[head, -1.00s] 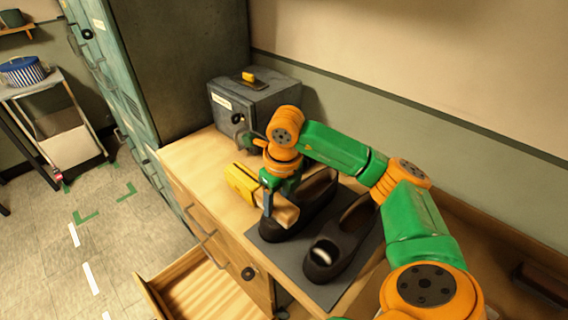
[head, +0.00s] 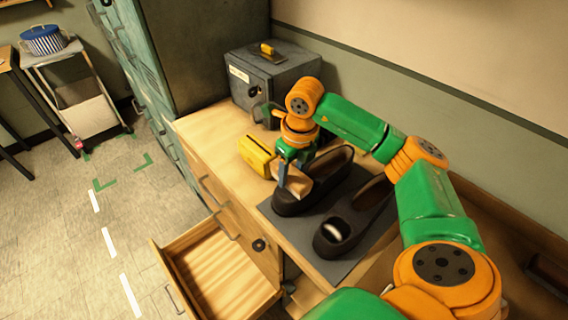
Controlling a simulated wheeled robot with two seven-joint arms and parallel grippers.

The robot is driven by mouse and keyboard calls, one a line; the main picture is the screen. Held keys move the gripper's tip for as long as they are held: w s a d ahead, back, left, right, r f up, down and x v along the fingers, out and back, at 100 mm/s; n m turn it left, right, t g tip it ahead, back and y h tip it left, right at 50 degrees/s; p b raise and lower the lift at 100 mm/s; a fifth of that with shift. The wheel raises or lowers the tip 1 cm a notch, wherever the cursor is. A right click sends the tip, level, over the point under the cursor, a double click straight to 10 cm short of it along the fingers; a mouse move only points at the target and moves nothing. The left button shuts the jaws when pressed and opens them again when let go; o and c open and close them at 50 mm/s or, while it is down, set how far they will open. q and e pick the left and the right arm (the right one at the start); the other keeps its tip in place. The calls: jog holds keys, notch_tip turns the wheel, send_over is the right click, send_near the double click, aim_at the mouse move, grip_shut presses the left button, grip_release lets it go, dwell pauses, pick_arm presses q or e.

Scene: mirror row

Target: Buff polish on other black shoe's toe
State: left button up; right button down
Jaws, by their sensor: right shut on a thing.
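Two black shoes lie side by side on a dark grey mat (head: 275,213) on the wooden counter. My right gripper (head: 292,177) points down over the toe of the left shoe (head: 289,206). It is shut on a tan, block-shaped brush (head: 302,184). The brush is at the toe's top; its underside is hidden, so I cannot tell whether it touches. The right shoe (head: 366,212) has a bright whitish patch near its toe, and nothing is on it. My left gripper is not in view.
A yellow box (head: 256,155) stands on the counter left of the brush. A grey metal box (head: 290,79) is at the back against the wall. An open, empty-looking drawer (head: 222,272) juts out in front. Bare counter lies left of the yellow box.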

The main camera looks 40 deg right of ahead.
aim_at(305, 186)
jog(key=shift+s, duration=0.6)
jog(key=s, duration=0.1)
jog(key=s+b, duration=0.2)
jog(key=shift+s+f, duration=0.2)
jog(key=shift+f, duration=0.1)
jog(key=shift+s+r, duration=0.1)
jog(key=shift+s, duration=0.2)
jog(key=shift+w+r, duration=0.1)
jog(key=shift+r, duration=0.1)
notch_tip(305, 186, up, 9)
jog(key=p, duration=0.8)
jog(key=shift+f, duration=0.15)
